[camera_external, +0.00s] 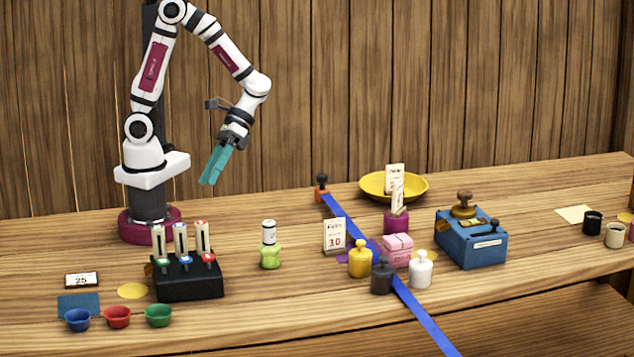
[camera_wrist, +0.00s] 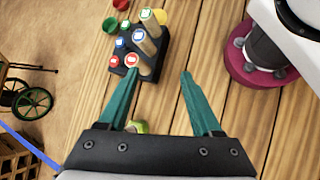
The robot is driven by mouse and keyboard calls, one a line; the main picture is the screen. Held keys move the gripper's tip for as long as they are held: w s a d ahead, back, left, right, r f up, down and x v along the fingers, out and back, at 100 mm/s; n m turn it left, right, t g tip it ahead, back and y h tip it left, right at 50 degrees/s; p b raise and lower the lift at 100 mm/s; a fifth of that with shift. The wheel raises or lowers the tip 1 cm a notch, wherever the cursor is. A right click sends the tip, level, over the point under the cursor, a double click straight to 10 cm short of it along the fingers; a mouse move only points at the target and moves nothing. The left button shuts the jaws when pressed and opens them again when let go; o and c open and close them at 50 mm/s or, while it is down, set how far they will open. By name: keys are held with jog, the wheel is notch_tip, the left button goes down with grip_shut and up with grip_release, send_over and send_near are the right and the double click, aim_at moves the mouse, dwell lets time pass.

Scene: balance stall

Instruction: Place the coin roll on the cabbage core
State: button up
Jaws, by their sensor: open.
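A pale green, lobed piece (camera_external: 270,256), which looks like the cabbage core, stands on the counter right of the black stand. A short white cylinder with dark bands (camera_external: 268,232), which may be the coin roll, stands upright on top of it. The black stand (camera_external: 190,282) holds several upright pale rolls (camera_external: 180,238) with coloured buttons in front; which one the task means I cannot tell. My gripper (camera_external: 210,180) is open and empty, high above the counter behind the stand. In the wrist view a bit of green (camera_wrist: 138,127) shows beside the left finger, mostly hidden by my gripper.
Blue, red and green cups (camera_external: 117,316) stand at the front left. A blue ribbon (camera_external: 415,304) crosses the counter. Around it stand a calendar card (camera_external: 334,237), weights (camera_external: 381,276) and a pink block (camera_external: 397,250). A blue box (camera_external: 471,243) and yellow dish (camera_external: 415,188) are further right.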

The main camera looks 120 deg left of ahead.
jog(key=s+a+r+m+y, duration=0.2)
jog(key=s+m+y, duration=0.2)
jog(key=m, duration=0.3)
jog(key=s+a+r+m+t+y, duration=0.1)
jog(key=s+a+r+m+y, duration=0.1)
jog(key=s+m+y, duration=0.3)
jog(key=m+y, duration=0.1)
jog(key=m, duration=0.2)
jog(key=shift+a+m+t, duration=0.3)
